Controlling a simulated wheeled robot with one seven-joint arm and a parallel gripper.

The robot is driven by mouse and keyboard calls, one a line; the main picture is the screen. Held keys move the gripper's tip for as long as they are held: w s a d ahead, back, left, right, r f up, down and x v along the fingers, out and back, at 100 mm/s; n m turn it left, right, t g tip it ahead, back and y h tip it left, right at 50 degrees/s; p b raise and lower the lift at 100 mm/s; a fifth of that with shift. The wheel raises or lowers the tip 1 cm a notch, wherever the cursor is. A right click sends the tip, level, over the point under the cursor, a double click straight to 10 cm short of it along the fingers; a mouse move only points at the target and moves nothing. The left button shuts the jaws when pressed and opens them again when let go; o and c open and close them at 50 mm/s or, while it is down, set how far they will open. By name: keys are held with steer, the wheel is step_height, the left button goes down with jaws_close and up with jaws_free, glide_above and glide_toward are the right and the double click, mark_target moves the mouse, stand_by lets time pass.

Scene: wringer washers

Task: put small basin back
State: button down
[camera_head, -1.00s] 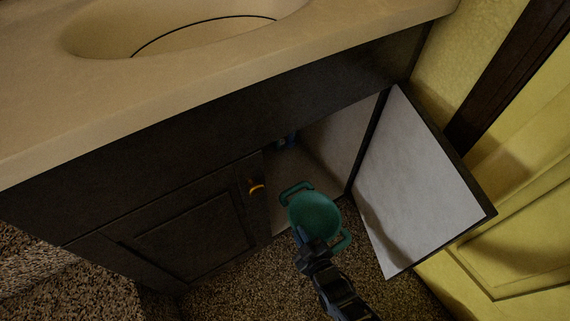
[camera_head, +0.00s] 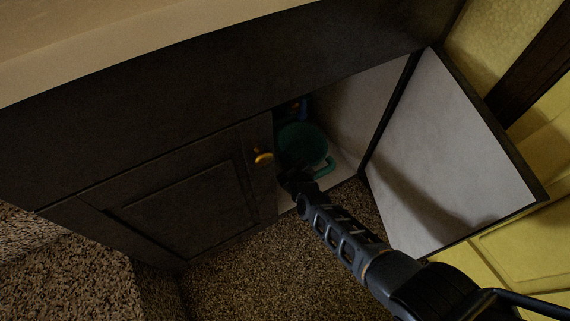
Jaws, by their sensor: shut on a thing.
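The small basin (camera_head: 303,143) is green and round, with a loop handle showing at its right side. It is inside the open right compartment of the dark cabinet (camera_head: 200,125), just past the front edge of the pale cabinet floor (camera_head: 345,167). My gripper (camera_head: 292,178) is shut on the near rim of the basin. The fingertips are dark and hard to make out against the shadow. I cannot tell whether the basin touches the cabinet floor. Its left side is partly hidden by the cabinet front.
The right cabinet door (camera_head: 440,160) stands open, its white inner face showing. The left door (camera_head: 190,205) is shut and has a brass knob (camera_head: 263,157). A blue item (camera_head: 302,108) is behind the basin. Carpet (camera_head: 250,265) lies in front, and a yellow wall is at the right.

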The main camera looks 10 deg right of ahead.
steer(key=shift+w+a, duration=0.1)
steer(key=shift+w, duration=0.4)
steer(key=f+b, duration=0.3)
steer(key=shift+w+f, duration=0.25)
steer(key=shift+r, duration=0.1)
steer(key=c, duration=1.2)
jaws_free()
steer(key=shift+c, duration=0.2)
